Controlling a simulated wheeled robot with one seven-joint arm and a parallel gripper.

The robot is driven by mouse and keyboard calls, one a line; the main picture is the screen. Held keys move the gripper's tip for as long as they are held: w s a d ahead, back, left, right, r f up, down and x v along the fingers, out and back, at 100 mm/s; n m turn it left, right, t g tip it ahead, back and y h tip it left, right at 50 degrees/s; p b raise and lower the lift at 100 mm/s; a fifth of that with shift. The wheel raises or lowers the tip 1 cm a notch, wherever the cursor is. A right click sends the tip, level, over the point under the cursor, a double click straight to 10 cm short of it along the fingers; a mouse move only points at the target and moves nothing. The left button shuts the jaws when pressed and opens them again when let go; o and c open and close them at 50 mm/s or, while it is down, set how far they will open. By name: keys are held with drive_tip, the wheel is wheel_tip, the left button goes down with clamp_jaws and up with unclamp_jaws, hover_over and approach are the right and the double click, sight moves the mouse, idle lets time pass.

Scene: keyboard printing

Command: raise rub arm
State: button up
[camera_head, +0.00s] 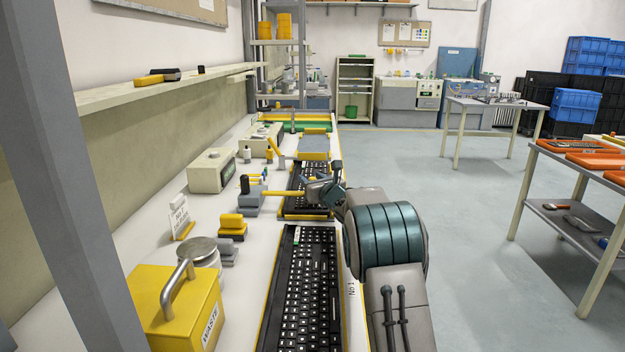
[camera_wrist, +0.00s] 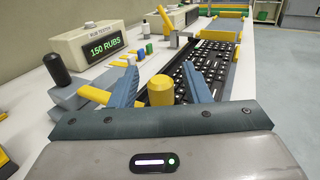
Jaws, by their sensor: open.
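The rub arm is a yellow bar (camera_head: 284,193) reaching right from a grey base (camera_head: 251,202) towards a black keyboard (camera_head: 296,202). In the wrist view a yellow bar (camera_wrist: 94,93) at left is partly hidden by my left finger. A short yellow cylinder (camera_wrist: 160,92) stands between my two blue fingers. My gripper (camera_wrist: 158,68) is open, with a finger on each side of the cylinder and gaps visible. In the head view my gripper (camera_head: 322,190) is at the arm's right end, over the keyboard. The keyboard (camera_wrist: 208,68) also shows beyond my fingers.
The rub tester box (camera_wrist: 98,46) reads "150 RUBS". A dark knob (camera_wrist: 57,70) stands at left. A nearer keyboard (camera_head: 305,290), a yellow waste bin (camera_head: 176,308) and a round metal-lidded pot (camera_head: 198,251) occupy the bench. Open floor (camera_head: 480,210) lies right.

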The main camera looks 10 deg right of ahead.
drive_tip(key=shift+c, duration=0.3)
clamp_jaws()
drive_tip(key=shift+r, duration=0.15)
